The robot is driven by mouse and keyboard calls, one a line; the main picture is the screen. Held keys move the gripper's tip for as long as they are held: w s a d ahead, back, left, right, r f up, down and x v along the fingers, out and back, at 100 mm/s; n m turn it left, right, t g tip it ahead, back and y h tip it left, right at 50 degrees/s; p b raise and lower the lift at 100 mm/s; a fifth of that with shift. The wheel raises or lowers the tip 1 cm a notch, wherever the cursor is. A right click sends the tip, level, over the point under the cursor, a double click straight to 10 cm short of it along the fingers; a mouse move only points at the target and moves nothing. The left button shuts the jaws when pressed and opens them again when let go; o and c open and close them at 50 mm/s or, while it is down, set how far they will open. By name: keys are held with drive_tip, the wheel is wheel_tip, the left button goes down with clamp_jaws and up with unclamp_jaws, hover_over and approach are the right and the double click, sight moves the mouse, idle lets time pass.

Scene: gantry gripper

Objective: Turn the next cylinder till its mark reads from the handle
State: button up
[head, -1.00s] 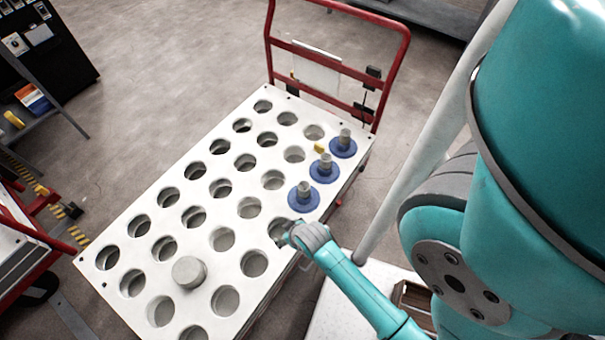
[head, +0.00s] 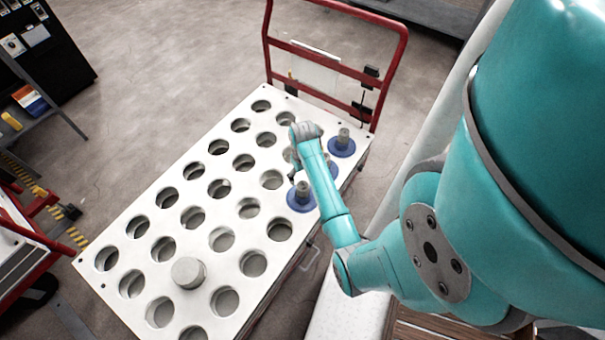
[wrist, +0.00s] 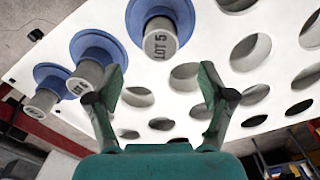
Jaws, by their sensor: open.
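Three grey cylinders with blue flanges stand along the right edge of the white holed plate (head: 150,205). The near one (head: 303,190) and the far one (head: 342,138) show in the head view; my arm hides the middle one. In the wrist view, one cylinder (wrist: 160,40) bears "LOT 5", running roughly up the picture. The second (wrist: 88,76) shows a partly covered mark ending in "6", and the third (wrist: 42,102) has no legible mark. My gripper (wrist: 162,85) is open and empty, its left finger overlapping the second cylinder in view. Its tips (head: 293,165) are partly hidden in the head view.
The cart's red handle (head: 335,80) rises at the plate's far end. A plain grey cylinder (head: 188,272) without a flange stands near the plate's front. The other holes are empty. A shelf (head: 40,110) and a red cart (head: 30,240) stand at the left.

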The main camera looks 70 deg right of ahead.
sight(303, 186)
wheel_tip(303, 186, down, 10)
drive_tip(key=shift+r, duration=0.15)
idle(0.3)
clamp_jaws()
drive_tip(key=shift+r, duration=0.1)
idle(0.5)
drive_tip(key=shift+m, duration=1.5)
drive_tip(key=m, duration=0.3)
